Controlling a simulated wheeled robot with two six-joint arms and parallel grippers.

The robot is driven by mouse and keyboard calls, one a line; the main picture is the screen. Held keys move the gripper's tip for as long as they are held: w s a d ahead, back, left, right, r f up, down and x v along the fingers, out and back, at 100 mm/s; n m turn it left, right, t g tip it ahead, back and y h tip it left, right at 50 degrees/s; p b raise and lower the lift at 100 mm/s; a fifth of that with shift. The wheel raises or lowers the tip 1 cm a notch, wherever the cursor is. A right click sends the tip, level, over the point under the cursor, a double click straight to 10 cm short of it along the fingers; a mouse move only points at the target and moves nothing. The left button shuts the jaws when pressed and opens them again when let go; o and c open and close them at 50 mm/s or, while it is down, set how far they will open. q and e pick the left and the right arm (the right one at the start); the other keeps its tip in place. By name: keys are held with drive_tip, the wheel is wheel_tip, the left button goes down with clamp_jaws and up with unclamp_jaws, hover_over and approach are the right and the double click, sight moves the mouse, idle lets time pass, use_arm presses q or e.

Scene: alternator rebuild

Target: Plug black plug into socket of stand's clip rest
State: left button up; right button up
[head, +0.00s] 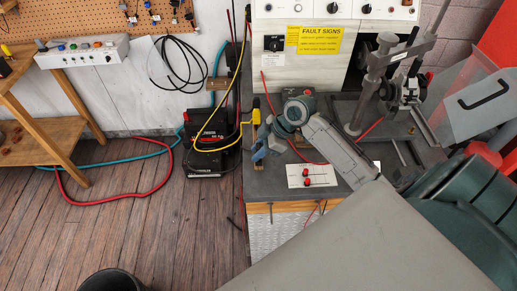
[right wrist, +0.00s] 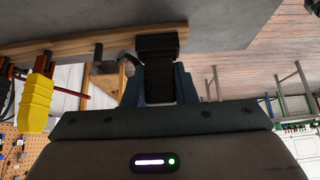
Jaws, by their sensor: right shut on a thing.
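My right gripper (head: 259,154) reaches in from the right over the left edge of the grey bench. In the right wrist view its blue-grey fingers (right wrist: 160,84) are shut on a black block-shaped piece (right wrist: 158,45), which looks like the black plug. The plug's front end is close to the wooden bench edge; I cannot tell whether it touches anything. In the head view the plug is not clear behind the gripper. A yellow clip (head: 256,118) stands beside the gripper and also shows at left in the wrist view (right wrist: 38,97). The socket is not clearly visible. My left gripper is out of view.
A yellow cable (head: 207,150) loops by the black and red charger (head: 207,145) on the floor. A dark press (head: 370,85) stands at back right. The floor at left is mostly clear.

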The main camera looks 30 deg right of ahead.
sight(259, 146)
idle(0.8)
drive_tip(key=shift+f, duration=0.1)
drive_tip(key=o, duration=0.9)
wheel_tip(259, 146, up, 9)
drive_tip(key=p, duration=0.8)
drive_tip(key=shift+f, duration=0.2)
